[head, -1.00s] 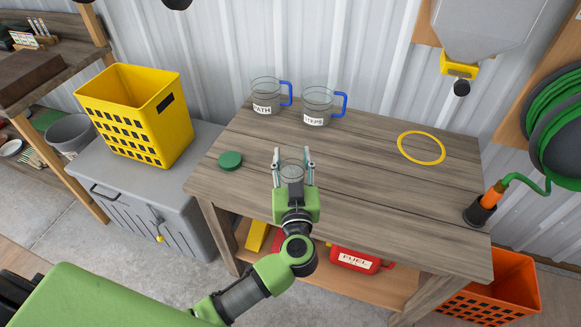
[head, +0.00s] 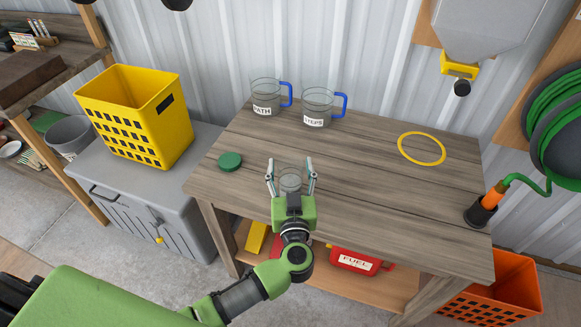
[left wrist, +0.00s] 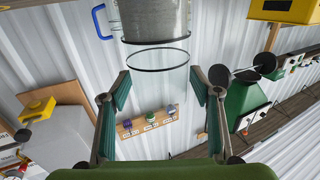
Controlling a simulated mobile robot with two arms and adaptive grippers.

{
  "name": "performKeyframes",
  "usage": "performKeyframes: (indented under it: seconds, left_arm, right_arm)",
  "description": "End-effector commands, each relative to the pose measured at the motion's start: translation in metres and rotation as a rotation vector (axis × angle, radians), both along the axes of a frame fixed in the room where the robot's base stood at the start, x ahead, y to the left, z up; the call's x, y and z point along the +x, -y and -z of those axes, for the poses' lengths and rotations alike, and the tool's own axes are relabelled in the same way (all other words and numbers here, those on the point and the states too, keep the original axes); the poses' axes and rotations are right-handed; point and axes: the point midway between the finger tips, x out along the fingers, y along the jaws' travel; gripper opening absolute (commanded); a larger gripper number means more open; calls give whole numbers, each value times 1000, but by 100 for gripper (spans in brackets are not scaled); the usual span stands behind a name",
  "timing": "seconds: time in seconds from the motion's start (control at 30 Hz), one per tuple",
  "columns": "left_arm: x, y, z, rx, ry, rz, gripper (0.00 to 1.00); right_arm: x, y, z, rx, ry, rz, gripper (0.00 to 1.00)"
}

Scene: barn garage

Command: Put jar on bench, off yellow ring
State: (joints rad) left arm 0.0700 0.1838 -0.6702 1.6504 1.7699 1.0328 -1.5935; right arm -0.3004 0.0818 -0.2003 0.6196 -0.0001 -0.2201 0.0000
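The clear glass jar (head: 290,181) stands upright, without a lid, on the wooden bench (head: 370,195) near its front edge. It is well to the left of the flat yellow ring (head: 421,148) and apart from it. My left gripper (head: 291,176) is open, its fingers on either side of the jar. In the left wrist view, gaps show between the fingers and the jar (left wrist: 158,85). The jar's base is partly hidden by the gripper in the head view. My right gripper is not in view.
A green lid (head: 229,161) lies left of the jar. Two measuring jugs with blue handles, marked PATH (head: 265,98) and STEPS (head: 317,107), stand at the back. A hose nozzle in a holder (head: 481,211) is at the right edge. The bench's middle is clear.

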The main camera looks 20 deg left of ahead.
Motion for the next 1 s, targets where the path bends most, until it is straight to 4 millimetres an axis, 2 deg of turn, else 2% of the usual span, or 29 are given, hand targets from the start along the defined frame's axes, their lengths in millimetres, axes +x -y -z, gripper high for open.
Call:
performKeyframes:
  seconds: [0.17, 0.27, 0.7, 0.83, 1.0]
  left_arm:
    - [0, 0, -4, 0, 1, 1, 57]
    - [-12, 5, -1, 0, -3, 2, 57]
    - [-94, 35, -1, -1, -4, 1, 57]
    - [-107, 40, -2, -1, -2, 1, 57]
    - [-113, 42, -3, 0, 1, 0, 57]
  right_arm:
    - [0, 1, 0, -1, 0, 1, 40]
    - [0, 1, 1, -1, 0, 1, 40]
    - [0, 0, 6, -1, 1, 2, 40]
    - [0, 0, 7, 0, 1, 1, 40]
    - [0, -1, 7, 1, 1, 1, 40]
